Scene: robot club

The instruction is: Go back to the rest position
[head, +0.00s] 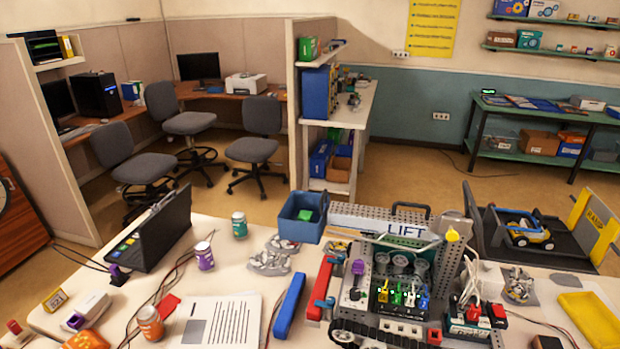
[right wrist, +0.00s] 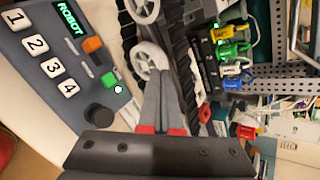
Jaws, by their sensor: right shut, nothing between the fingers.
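My right gripper (right wrist: 158,92) shows in the right wrist view. Its grey fingers with red bands are together and hold nothing. Its tips are over or near a grey wheel and black track of the tracked LIFT robot; I cannot tell whether they touch. The LIFT robot (head: 395,263) stands at the front of the table in the head view. A grey control pad (right wrist: 52,48) with numbered buttons, an orange button, a green button and a black knob lies to the left of the fingers. Neither gripper shows in the head view, and my left gripper is in no view.
A blue bin (head: 288,222) with a green block is beside the LIFT sign. The table also bears a laptop (head: 160,232), a printed sheet (head: 218,322), paint jars, cables and a blue bar (head: 290,305). A yellow tray (head: 592,318) is at the right. Open floor lies behind the table.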

